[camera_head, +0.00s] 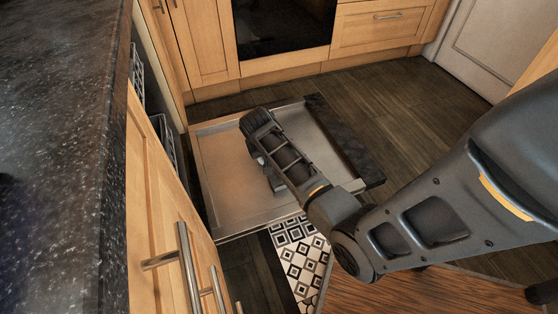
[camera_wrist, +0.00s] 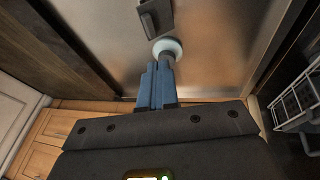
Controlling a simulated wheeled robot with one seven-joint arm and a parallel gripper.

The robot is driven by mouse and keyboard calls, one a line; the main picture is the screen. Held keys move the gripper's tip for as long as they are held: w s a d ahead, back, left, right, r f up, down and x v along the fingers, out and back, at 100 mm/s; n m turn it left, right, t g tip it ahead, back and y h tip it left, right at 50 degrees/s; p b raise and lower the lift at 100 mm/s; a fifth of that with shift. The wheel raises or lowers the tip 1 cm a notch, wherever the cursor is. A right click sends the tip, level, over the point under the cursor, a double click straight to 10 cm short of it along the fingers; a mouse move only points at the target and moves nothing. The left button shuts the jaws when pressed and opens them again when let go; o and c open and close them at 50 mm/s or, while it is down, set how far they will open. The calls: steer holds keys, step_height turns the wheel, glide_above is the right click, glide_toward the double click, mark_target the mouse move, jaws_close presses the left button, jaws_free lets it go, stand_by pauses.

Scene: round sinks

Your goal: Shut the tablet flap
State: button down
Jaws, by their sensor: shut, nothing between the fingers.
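The open dishwasher door (camera_head: 225,165) lies flat, its metal inner face up. In the wrist view, a dark rectangular piece (camera_wrist: 155,18), which looks like the tablet flap or its housing, sits on the metal at the top edge. It is partly cut off, and I cannot tell how far open the flap is. A white round part (camera_wrist: 168,47) is just below it. My gripper (camera_wrist: 160,68) is shut and empty, its tips overlapping the white part's lower edge; contact is unclear. In the head view my gripper (camera_head: 276,187) is low over the door, and my arm hides the dispenser.
Dishwasher racks (camera_head: 170,150) are at the left, and one shows at the right of the wrist view (camera_wrist: 297,100). A dark panel (camera_head: 345,140) edges the door. A dark counter (camera_head: 60,150) is at the left. A patterned mat (camera_head: 299,262) lies in front.

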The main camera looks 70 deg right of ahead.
steer(key=b+x, duration=0.2)
steer(key=x, duration=0.2)
steer(key=s+b+x, duration=0.1)
steer(key=b+x, duration=0.1)
steer(key=x, duration=0.2)
steer(key=b+x, duration=0.2)
steer(key=x, duration=0.3)
steer(key=shift+s, duration=0.3)
steer(key=shift+s+d+f, duration=0.1)
steer(key=shift+f, duration=0.1)
steer(key=shift+s+d+f+t+y+p, duration=0.2)
steer(key=shift+s+d+t+y+p, duration=0.3)
steer(key=shift+s+t+y+p, duration=0.15)
steer(key=shift+s+d+f+m+t+y, duration=0.4)
steer(key=shift+s+d+f+t+y, duration=0.4)
steer(key=shift+t, duration=0.25)
steer(key=shift+w+a, duration=0.15)
steer(key=shift+a, duration=0.05)
steer(key=shift+w+a+r, duration=0.1)
